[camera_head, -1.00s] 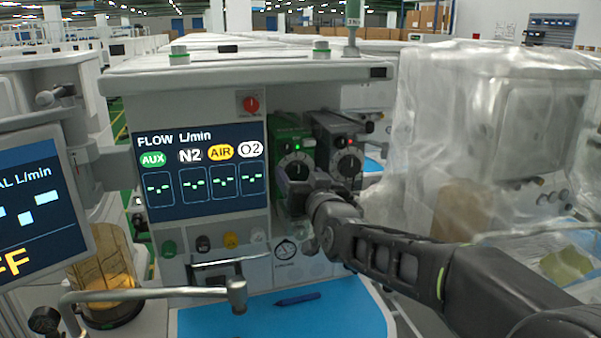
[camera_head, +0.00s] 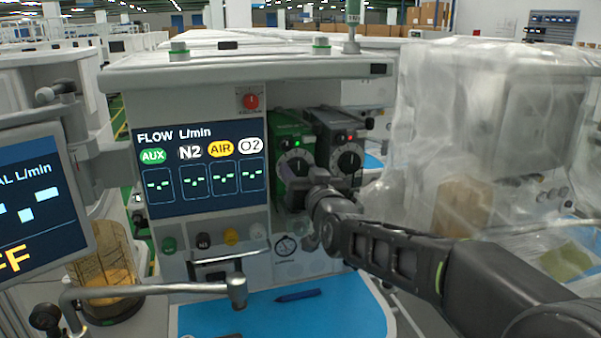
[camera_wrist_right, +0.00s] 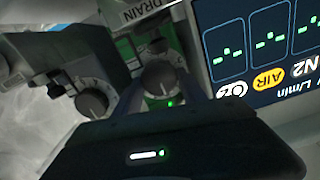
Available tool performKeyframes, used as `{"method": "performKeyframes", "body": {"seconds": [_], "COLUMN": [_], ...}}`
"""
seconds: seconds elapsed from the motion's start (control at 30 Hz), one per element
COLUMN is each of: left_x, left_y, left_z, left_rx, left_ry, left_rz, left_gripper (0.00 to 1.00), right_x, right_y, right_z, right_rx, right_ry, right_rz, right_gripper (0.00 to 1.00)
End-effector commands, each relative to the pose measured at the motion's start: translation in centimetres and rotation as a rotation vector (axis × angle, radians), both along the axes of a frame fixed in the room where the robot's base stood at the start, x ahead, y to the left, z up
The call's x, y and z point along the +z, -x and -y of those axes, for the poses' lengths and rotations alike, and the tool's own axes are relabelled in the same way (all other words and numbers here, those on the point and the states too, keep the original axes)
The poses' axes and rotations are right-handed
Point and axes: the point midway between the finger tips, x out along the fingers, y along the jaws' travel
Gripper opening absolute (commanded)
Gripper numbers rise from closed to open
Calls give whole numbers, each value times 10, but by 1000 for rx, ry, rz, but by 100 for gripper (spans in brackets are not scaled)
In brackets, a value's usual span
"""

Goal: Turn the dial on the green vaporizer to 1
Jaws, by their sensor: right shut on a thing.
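The green vaporizer (camera_head: 289,127) is mounted on the anaesthesia machine, right of the flow screen. Its round dial (camera_head: 294,165) faces me, with a white scale around a dark knob. My right gripper (camera_head: 304,187) is at the front of this dial and partly covers its lower part. In the right wrist view the dial's knob (camera_wrist_right: 159,79) sits between the two fingers of my right gripper (camera_wrist_right: 161,88), which is shut on it. The dial's numbers are too small to read. My left gripper is not in view.
A dark grey vaporizer (camera_head: 345,128) with a similar dial (camera_head: 349,161) stands close on the right. The flow screen (camera_head: 200,165) is on the left. Below is a blue work surface (camera_head: 340,315) with a pen (camera_head: 298,295). A plastic-wrapped machine (camera_head: 470,120) stands at the right.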

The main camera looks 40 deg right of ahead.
Motion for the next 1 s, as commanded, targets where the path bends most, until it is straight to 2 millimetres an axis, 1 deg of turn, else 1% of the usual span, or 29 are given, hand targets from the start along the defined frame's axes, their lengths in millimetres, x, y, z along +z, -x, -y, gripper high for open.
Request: {"method": "performKeyframes", "body": {"seconds": [0.27, 0.47, 0.67, 1.0], "left_x": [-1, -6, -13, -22], "left_y": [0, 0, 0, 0], "left_z": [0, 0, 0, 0], "left_rx": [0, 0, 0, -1], "left_ry": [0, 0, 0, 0], "left_rz": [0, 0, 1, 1], "left_gripper": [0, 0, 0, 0], "right_x": [0, -1, -2, -1], "right_y": [0, 0, 0, 0], "right_z": [0, 0, 0, -1], "right_rx": [-1, -2, -8, -17], "right_ry": [11, 67, 176, 418], "right_rz": [-4, -22, -61, -146], "right_gripper": [8, 8, 8, 8]}}
